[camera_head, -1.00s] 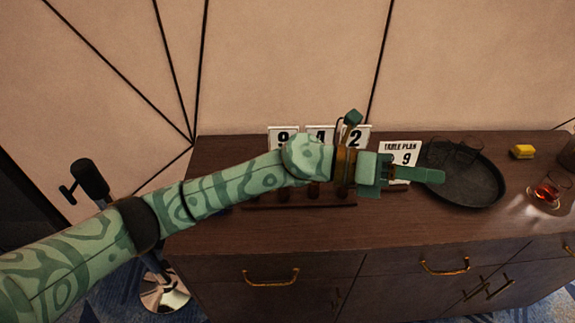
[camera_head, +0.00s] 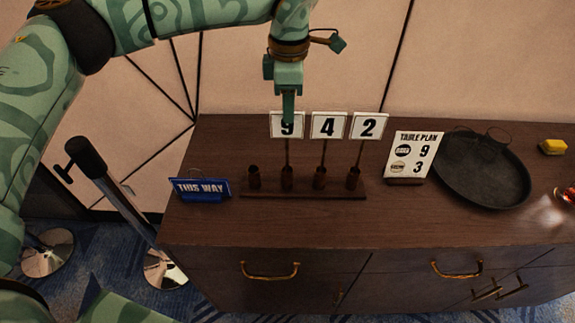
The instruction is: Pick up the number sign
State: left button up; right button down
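Three white number signs stand on thin stems in a dark wooden rack (camera_head: 270,194) on the cabinet: the 9 sign (camera_head: 298,130) at left, the 4 sign (camera_head: 329,126) in the middle and the 2 sign (camera_head: 367,126) at right. The rack's leftmost cup (camera_head: 254,177) is empty. My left gripper (camera_head: 288,114) points down from above at the 9 sign. Its fingers overlap the sign's top and hide part of the digit. They line up edge-on, so I cannot tell whether they are open or touch the sign. My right gripper is not in view.
A blue THIS WAY sign (camera_head: 201,189) stands left of the rack. A TABLE PLAN card (camera_head: 412,158), a dark round tray (camera_head: 485,180) and a yellow block (camera_head: 553,147) are to the right. A black-topped post (camera_head: 90,160) stands left of the cabinet. The cabinet's front strip is clear.

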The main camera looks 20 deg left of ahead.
aim_at(289, 138)
pick_arm(q)
jog(key=f, duration=0.7)
jog(key=shift+s+d+f+b, duration=0.1)
jog(key=shift+s+d+b, duration=0.05)
jog(key=shift+s+b, duration=0.25)
grip_shut()
